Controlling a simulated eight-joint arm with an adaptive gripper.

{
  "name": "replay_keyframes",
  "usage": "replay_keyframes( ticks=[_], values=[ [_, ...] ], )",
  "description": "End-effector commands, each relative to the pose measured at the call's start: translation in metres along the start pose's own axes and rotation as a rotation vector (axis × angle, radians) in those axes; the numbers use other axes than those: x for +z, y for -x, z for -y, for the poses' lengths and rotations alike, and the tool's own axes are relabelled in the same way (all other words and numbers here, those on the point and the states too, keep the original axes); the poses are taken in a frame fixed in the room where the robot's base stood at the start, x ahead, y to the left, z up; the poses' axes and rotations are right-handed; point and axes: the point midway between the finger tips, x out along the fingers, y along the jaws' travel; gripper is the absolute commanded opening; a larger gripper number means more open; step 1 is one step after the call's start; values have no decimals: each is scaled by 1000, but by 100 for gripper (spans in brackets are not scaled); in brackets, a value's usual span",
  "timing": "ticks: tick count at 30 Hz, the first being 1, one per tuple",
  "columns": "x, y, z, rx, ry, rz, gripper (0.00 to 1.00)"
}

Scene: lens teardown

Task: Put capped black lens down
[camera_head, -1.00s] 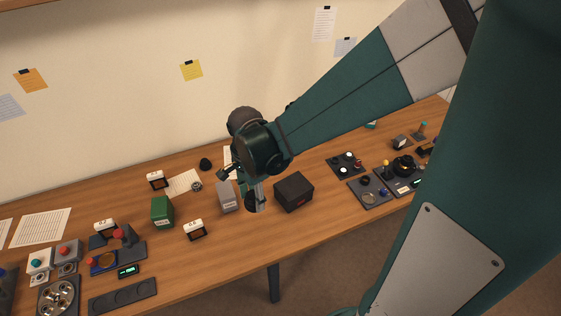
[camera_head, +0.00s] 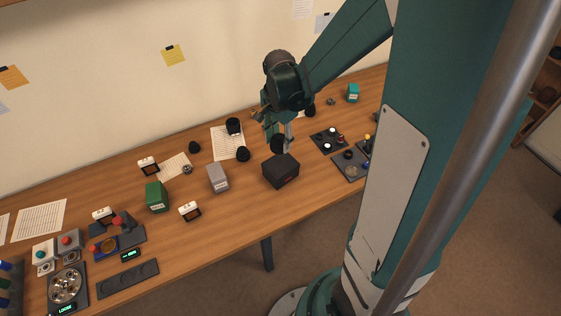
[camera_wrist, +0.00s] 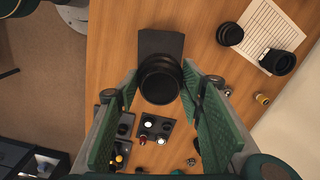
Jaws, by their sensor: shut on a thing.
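The black lens (camera_wrist: 160,82) is a dark cylinder between my fingers in the wrist view. My gripper (camera_wrist: 158,92) is shut on it. In the head view, my gripper (camera_head: 279,134) points down with the black lens (camera_head: 278,144) at its tips, just behind the black box (camera_head: 281,171). The lens looks to be above the wooden table (camera_head: 215,237), but I cannot tell the gap beneath it. My fingers hide part of the lens in the head view, and I cannot make out its cap.
A black cylinder (camera_head: 233,126) stands on a paper sheet, with another dark piece (camera_head: 243,154) nearby. A grey box (camera_head: 217,178) and a green box (camera_head: 157,196) stand to the left. Dark trays (camera_head: 329,141) lie to the right. The table's front middle is clear.

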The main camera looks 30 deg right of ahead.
Motion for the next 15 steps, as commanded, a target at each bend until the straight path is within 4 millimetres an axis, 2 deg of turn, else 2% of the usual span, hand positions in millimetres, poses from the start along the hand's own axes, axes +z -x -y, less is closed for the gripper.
replay_keyframes(
  ticks=[15],
  values=[
    [-6,1,0,0,4,0,23]
  ],
)
